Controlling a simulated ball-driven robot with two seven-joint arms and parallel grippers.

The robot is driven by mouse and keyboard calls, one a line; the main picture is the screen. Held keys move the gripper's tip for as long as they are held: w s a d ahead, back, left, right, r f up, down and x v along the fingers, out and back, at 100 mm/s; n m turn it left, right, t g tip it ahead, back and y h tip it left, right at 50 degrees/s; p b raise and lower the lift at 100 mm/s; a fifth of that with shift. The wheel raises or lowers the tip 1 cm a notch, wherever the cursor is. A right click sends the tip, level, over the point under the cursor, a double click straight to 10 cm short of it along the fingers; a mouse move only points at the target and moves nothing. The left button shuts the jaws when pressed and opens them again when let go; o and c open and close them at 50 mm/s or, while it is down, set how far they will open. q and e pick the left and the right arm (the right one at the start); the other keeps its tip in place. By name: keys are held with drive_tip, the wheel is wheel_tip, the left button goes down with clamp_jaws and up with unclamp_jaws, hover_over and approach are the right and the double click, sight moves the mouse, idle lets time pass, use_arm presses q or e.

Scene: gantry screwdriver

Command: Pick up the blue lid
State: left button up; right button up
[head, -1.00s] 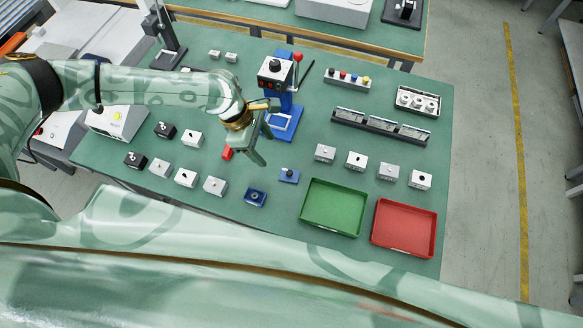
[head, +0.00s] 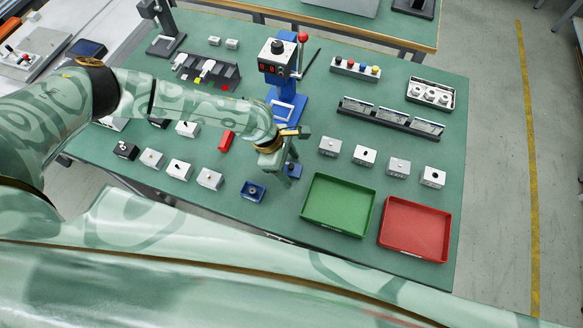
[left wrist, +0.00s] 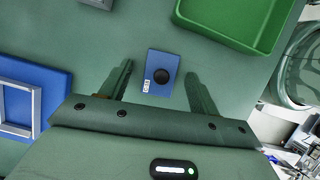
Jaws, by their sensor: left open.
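The blue lid (head: 296,171) is a small blue plate with a black knob. In the head view it lies on the green table, partly hidden by my left gripper (head: 284,164). In the left wrist view the lid (left wrist: 152,88) shows whole, with a small white label. It appears between the two spread fingers of the left gripper (left wrist: 160,72), near their tips, with gaps on both sides. The left gripper is open and empty. I cannot tell its exact height above the lid. My right gripper is not in view.
A blue box (head: 252,191) with a hollow lies left of the lid. A green tray (head: 338,232) and a red tray (head: 414,252) lie to the right. A blue-based press (head: 288,105) stands behind. Several grey blocks (head: 330,146) sit on the table.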

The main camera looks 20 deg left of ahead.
use_arm(q)
drive_tip(key=shift+r, duration=0.1)
drive_tip(key=c, duration=1.1)
drive_tip(key=shift+o, duration=0.2)
drive_tip(key=shift+r, duration=0.1)
